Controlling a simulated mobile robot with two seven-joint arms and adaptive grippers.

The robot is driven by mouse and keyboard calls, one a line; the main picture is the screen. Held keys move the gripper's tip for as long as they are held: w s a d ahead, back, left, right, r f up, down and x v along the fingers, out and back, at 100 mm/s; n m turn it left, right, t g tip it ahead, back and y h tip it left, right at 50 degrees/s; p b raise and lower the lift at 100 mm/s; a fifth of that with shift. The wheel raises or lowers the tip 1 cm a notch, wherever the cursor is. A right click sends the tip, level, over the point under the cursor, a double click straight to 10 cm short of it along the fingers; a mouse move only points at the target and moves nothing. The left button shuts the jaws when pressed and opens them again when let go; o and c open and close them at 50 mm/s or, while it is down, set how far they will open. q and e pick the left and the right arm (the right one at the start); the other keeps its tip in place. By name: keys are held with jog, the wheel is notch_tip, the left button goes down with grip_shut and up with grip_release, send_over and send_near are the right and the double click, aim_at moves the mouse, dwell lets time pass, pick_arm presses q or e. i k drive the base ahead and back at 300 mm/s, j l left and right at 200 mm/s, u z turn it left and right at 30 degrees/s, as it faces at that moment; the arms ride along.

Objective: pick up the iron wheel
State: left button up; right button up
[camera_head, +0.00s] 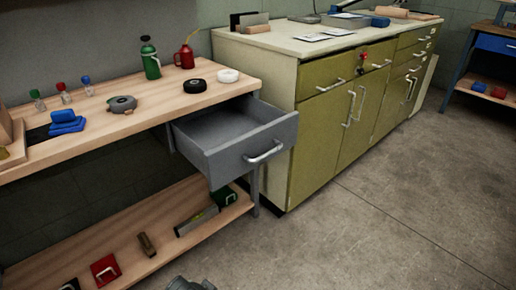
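A grey, round, metal-looking piece (121,104) lies flat on the wooden workbench top, near its front edge. It looks most like the iron wheel, but it is small and I cannot be sure. A black ring (195,86) and a white ring (228,76) lie further right on the same bench. No gripper can be made out. A dark grey part, perhaps mine, just shows at the bottom edge, well below the bench top.
A grey drawer (215,151) stands open and empty below the bench's right end. Blue blocks (66,122), small bottles, a green bottle (150,62) and a red oil can (184,57) stand on the bench. A green cabinet (318,137) is beside it. The floor at right is clear.

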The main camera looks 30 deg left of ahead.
aim_at(118, 105)
jog(key=u, duration=1.7)
